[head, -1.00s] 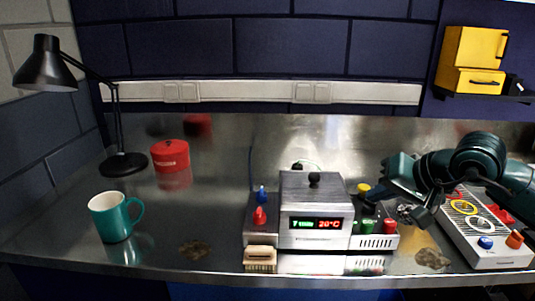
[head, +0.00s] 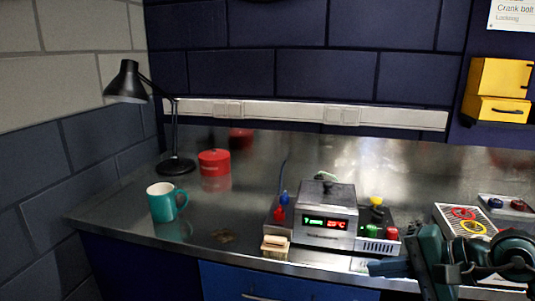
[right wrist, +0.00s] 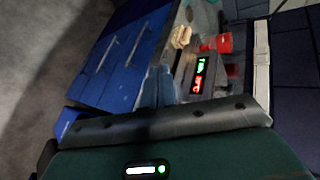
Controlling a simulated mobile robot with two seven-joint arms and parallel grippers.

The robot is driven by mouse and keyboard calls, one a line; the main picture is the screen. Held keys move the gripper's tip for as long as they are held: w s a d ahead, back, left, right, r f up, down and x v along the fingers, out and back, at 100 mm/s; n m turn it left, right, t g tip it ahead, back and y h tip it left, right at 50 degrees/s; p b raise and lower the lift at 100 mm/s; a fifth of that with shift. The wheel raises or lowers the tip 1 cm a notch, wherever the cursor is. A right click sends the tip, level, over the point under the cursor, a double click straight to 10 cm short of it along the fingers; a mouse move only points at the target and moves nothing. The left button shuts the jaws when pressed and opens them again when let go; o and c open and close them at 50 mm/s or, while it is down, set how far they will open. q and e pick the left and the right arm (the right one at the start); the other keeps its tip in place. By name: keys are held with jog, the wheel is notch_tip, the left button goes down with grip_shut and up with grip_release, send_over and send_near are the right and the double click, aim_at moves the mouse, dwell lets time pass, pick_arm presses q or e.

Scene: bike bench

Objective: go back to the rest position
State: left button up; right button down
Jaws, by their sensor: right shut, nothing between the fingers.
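My right gripper (head: 385,268) shows at the lower right of the head view, shut and empty. It points left, in front of the bench's front edge, and my right arm comes in behind it from the right. In the right wrist view my teal wrist housing fills the bottom, and the bench is tilted on its side. My left gripper is not in view. The steel workbench (head: 110,214) runs across the head view, with blue drawer fronts (head: 290,283) below it. The drawers also show in the right wrist view (right wrist: 122,55).
A metal box with a lit display (head: 325,205) stands mid-bench, near a wooden-backed brush (head: 275,244). A grey tray (head: 448,212) lies partly behind my right arm. A teal mug (head: 160,204), red tin (head: 214,162) and black lamp (head: 175,166) stand left.

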jog(key=s+a+m+t+y+p, duration=0.25)
jog(key=a+m+t+y, duration=0.4)
jog(key=m, duration=1.25)
jog(key=s+d+f+m+t+h+p, duration=0.15)
jog(key=f+m+h, duration=0.4)
jog(key=m, duration=0.85)
jog(key=s+d+f+m+t+h, duration=0.15)
jog(key=f+m+h, duration=0.45)
jog(key=m, duration=0.9)
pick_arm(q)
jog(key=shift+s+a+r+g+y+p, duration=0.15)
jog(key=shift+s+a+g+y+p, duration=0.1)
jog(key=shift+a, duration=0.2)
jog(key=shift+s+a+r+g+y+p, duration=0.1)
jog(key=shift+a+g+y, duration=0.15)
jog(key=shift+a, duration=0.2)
pick_arm(e)
jog(key=s+a+f+m+g+h, duration=0.1)
jog(key=s+f+m+g, duration=0.4)
jog(key=s+f+m, duration=0.5)
notch_tip(320, 180, down, 3)
jog(key=shift+s+a+r+m, duration=0.1)
jog(key=shift+s+a+m, duration=0.15)
jog(key=shift+a+m, duration=0.55)
